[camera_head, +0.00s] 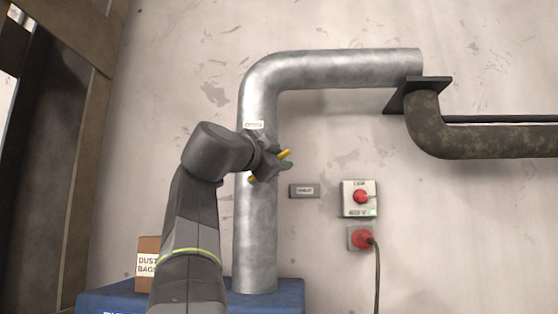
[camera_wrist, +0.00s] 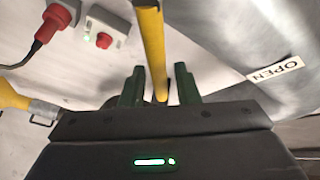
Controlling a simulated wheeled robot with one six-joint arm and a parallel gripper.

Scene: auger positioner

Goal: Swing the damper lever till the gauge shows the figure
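The yellow damper lever (camera_head: 285,155) is on the upright metal duct (camera_head: 256,235), slanting up to the right. My gripper (camera_head: 272,166) is at the lever and hides its middle. In the wrist view the lever (camera_wrist: 153,45) runs down between the two green fingers of my gripper (camera_wrist: 160,88). A narrow gap shows on each side of it, so the fingers look open around it, not closed on it. A white label reading OPEN (camera_wrist: 275,69) is on the duct. I cannot make out a gauge or any figure.
A switch box with a red knob (camera_head: 361,197) and a red plug (camera_head: 361,238) with a cable are on the wall at right. A small grey plate (camera_head: 304,191) is beside the duct. A dust bags box (camera_head: 147,262) stands on the blue unit (camera_head: 105,299).

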